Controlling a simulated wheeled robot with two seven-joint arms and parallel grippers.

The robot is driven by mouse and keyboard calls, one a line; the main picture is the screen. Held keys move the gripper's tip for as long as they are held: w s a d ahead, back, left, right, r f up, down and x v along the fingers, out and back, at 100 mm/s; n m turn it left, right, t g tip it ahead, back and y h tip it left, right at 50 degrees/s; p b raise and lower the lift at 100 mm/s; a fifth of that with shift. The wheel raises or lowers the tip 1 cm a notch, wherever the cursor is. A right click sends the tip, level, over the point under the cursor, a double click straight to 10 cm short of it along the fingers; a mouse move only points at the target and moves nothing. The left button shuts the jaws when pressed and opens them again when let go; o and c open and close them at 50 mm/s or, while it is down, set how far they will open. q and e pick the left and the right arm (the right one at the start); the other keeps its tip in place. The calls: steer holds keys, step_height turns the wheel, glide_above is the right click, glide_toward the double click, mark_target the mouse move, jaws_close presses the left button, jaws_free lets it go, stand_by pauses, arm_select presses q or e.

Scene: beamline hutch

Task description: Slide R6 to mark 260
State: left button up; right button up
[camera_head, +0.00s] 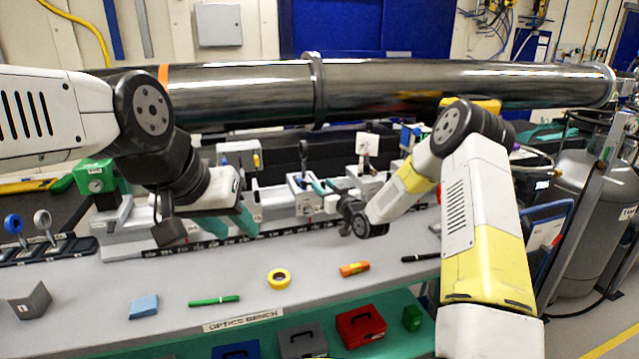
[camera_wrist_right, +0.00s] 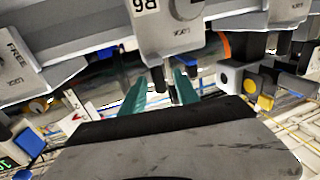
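The carriage R6 (camera_wrist_right: 158,30) is grey and shows upside down in the right wrist view, with its label plate and a round LOCK knob. In the head view, the carriage in front of my right gripper (camera_head: 325,188) stands on the rail near the middle of the bench. In the right wrist view, my right gripper's teal fingers (camera_wrist_right: 160,88) are apart, with a narrow post between them; contact cannot be told. My left gripper (camera_head: 230,222) is open and empty above the left of the rail. The dark number scale (camera_head: 290,231) runs along the rail's front; its numbers are too small to read.
Other carriages stand on the rail, one marked FREE (camera_wrist_right: 15,62). A large dark tube (camera_head: 400,85) crosses above the bench. Yellow tape (camera_head: 279,279), a green pen (camera_head: 214,301), a blue block (camera_head: 143,307) and an orange item (camera_head: 354,268) lie on the front bench.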

steer(key=shift+x, duration=1.9)
jaws_close()
